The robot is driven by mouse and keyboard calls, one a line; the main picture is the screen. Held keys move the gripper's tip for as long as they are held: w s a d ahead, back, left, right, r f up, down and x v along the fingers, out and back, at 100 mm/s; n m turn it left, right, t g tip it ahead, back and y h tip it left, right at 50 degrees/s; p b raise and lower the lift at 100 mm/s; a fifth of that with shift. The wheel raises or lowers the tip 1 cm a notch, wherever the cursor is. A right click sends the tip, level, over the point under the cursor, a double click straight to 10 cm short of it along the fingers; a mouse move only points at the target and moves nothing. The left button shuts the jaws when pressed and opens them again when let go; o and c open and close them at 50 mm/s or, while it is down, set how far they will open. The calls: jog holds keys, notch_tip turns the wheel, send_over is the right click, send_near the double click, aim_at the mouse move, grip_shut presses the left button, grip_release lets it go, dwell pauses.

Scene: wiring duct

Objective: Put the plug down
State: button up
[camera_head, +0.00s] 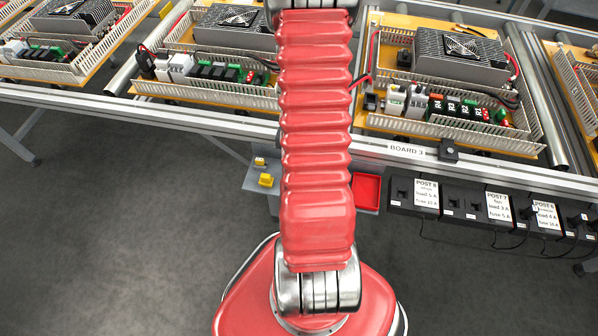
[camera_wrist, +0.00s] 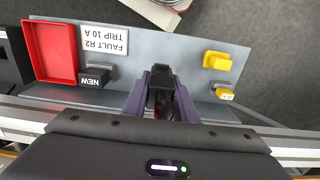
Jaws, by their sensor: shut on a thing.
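My gripper (camera_wrist: 162,88) shows in the wrist view with its purple fingers shut on a small black plug (camera_wrist: 161,98). The plug is over the grey shelf (camera_wrist: 128,78); I cannot tell whether it touches the surface. A little red shows low between the fingers. To the left are a black block marked NEW (camera_wrist: 96,78) and a white label, FAULT R2 TRIP 10 A (camera_wrist: 104,40). In the head view my red arm hides the gripper and the plug.
A red tray (camera_wrist: 50,50) stands at the shelf's left end; it also shows in the head view (camera_head: 366,191). Two yellow pieces (camera_wrist: 217,61) (camera_wrist: 225,95) sit to the right. Board 3 (camera_head: 455,90) lies above, and black post boxes (camera_head: 460,200) line the rail at right.

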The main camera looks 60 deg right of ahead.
jog(key=shift+f, duration=2)
jog(key=shift+f, duration=0.1)
jog(key=o, duration=1)
jog(key=shift+r, duration=6.1)
